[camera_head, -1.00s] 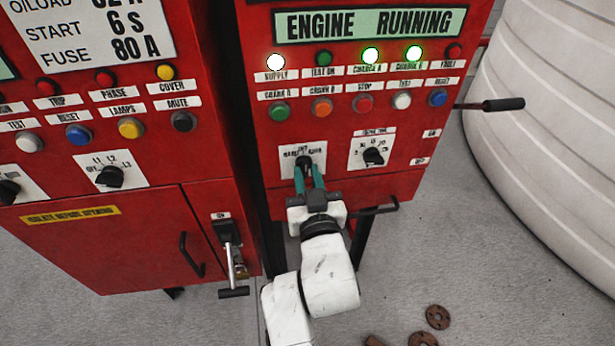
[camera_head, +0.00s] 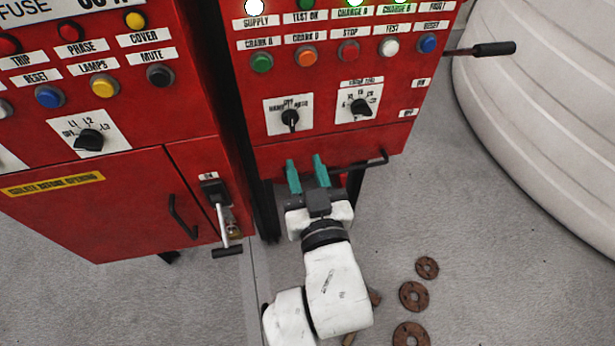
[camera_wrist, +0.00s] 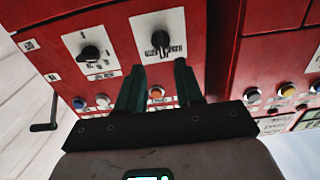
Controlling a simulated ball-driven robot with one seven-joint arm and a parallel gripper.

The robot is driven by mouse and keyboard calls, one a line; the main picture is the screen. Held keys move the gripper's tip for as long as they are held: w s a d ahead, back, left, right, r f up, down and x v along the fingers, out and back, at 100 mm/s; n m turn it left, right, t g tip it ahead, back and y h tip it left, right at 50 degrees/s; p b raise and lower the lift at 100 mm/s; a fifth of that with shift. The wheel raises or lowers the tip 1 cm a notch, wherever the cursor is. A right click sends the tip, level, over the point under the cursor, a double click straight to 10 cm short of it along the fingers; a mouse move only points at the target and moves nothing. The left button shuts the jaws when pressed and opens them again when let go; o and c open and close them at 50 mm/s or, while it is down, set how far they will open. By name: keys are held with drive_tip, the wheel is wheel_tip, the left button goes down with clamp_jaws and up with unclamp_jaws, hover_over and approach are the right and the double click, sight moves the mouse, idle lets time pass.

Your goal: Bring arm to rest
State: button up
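My gripper (camera_head: 307,173) is open and empty, with its two teal fingers apart below the right red cabinet's (camera_head: 340,139) lower edge. The black hand/off/auto selector knob (camera_head: 290,118) sits on a white plate just above the fingers, and the gripper is clear of it. In the wrist view the fingers (camera_wrist: 160,88) are apart with nothing between them. The same selector knob (camera_wrist: 160,40) shows beyond them.
A horizontal black handle (camera_head: 370,161) sticks out close to my gripper's right. A lever (camera_head: 226,232) hangs from the left cabinet (camera_head: 95,205). A white ribbed tank (camera_head: 545,130) stands at right. Rusty discs (camera_head: 413,295) lie on the floor. Grey floor is open at lower left.

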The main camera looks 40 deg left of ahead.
drive_tip(key=shift+v, duration=0.85)
drive_tip(key=w+d+f+m+g+h, duration=0.1)
drive_tip(key=d+f+m+h, duration=0.15)
drive_tip(key=d+f, duration=0.45)
drive_tip(key=w+d+f+m+h, duration=0.1)
drive_tip(key=d+f+h, duration=0.25)
drive_tip(key=d, duration=0.65)
drive_tip(key=w+d+f+m+g+h, duration=0.15)
drive_tip(key=d+f+h, duration=0.25)
drive_tip(key=d, duration=0.5)
drive_tip(key=s+d+f+m+g+h, duration=0.2)
drive_tip(key=s+d+f, duration=0.15)
drive_tip(key=d, duration=0.35)
drive_tip(key=s+d+f+m+g+h, duration=0.1)
drive_tip(key=s+d+f+g, duration=0.1)
drive_tip(key=s+d, duration=0.4)
drive_tip(key=s+d+f+m+g, duration=0.2)
drive_tip(key=s+d+g, duration=0.2)
drive_tip(key=s+d, duration=0.4)
drive_tip(key=s, duration=0.3)
drive_tip(key=shift+s+f+h, duration=0.2)
drive_tip(key=shift+s+h, duration=0.15)
drive_tip(key=shift+h, duration=0.05)
drive_tip(key=shift+a, duration=0.1)
drive_tip(key=shift+c, duration=0.4)
